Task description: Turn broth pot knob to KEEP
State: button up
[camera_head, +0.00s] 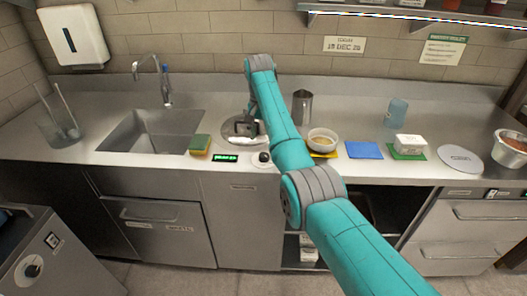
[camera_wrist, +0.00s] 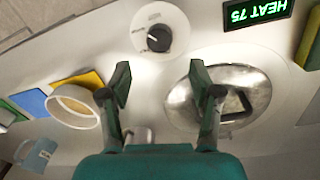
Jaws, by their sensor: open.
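The broth pot knob (camera_wrist: 158,38) is a black round knob with a light pointer mark on a white dial plate, seen at the top middle of the wrist view. Its mark points left there, and the dial labels are too small to read. It also shows at the counter's front edge in the head view (camera_head: 263,158). The green display (camera_wrist: 257,11) reads HEAT 75, upside down. The round metal pot well (camera_wrist: 178,101) lies beside the right finger in the wrist view. My gripper (camera_wrist: 160,82) is open and empty, its fingers apart below the knob in the picture, not touching it.
A white bowl (camera_head: 322,135) stands right of the knob, with a blue mat (camera_head: 364,150) beyond. A sponge (camera_head: 200,144) lies left of the display (camera_head: 225,158). A metal pitcher (camera_head: 302,106) stands behind. The sink (camera_head: 150,132) is further left.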

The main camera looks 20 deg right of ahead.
aim_at(264, 154)
jog(key=f, duration=0.7)
jog(key=shift+s+d+f, duration=0.15)
jog(key=shift+d+f, duration=0.05)
jog(key=shift+f, duration=0.05)
jog(key=c, duration=1.1)
jog(key=shift+c, duration=0.2)
